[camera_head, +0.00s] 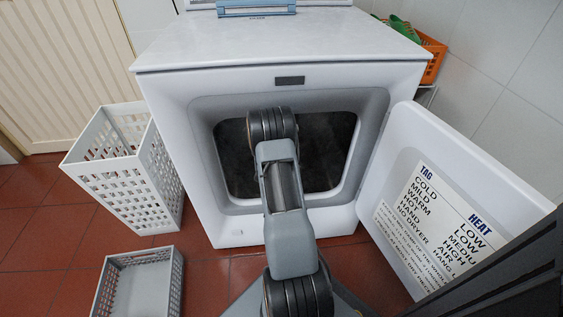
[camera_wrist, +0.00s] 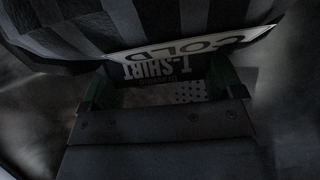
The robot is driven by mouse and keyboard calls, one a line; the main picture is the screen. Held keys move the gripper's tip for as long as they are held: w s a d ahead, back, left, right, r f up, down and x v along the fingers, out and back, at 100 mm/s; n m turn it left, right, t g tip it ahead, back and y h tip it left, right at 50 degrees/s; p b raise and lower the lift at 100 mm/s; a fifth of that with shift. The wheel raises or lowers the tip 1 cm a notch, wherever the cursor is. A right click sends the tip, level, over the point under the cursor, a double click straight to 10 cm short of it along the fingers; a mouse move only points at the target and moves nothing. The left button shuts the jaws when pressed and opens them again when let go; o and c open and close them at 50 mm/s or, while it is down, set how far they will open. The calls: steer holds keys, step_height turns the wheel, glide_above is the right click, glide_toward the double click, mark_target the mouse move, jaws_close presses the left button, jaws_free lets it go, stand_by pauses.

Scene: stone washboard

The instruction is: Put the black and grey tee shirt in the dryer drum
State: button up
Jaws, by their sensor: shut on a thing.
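The black and grey tee shirt (camera_wrist: 200,18) fills the top of the wrist view as dark and grey stripes, with a white tag (camera_wrist: 200,48) reading "COLD" and "T-SHIRT" lettering below it. My gripper (camera_wrist: 158,86) is shut on it; the exact grip is dim. In the head view my arm reaches into the open front of the white dryer (camera_head: 180,120). The dark dryer drum (camera_head: 325,150) shows around the arm. My gripper and the shirt are hidden there behind my arm. The dim grey surroundings in the wrist view look like the drum's inside.
The dryer door (camera_head: 405,165) stands open to the right, with a printed label. A tall white basket (camera_head: 125,175) stands left of the dryer. A lower grey basket (camera_head: 175,285) sits on the red tiles in front. An orange crate (camera_head: 435,62) is behind at the right.

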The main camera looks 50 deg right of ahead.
steer(key=shift+f, duration=0.2)
steer(key=o, duration=1.1)
steer(key=shift+r, duration=0.1)
steer(key=shift+r, duration=0.15)
steer(key=shift+s+a+r, duration=0.1)
steer(key=shift+a+r, duration=0.05)
steer(key=shift+a, duration=0.1)
steer(key=p+v, duration=0.3)
steer(key=v, duration=0.8)
steer(key=shift+s+a+p, duration=0.1)
steer(key=shift+a+p, duration=0.05)
steer(key=shift+p, duration=0.15)
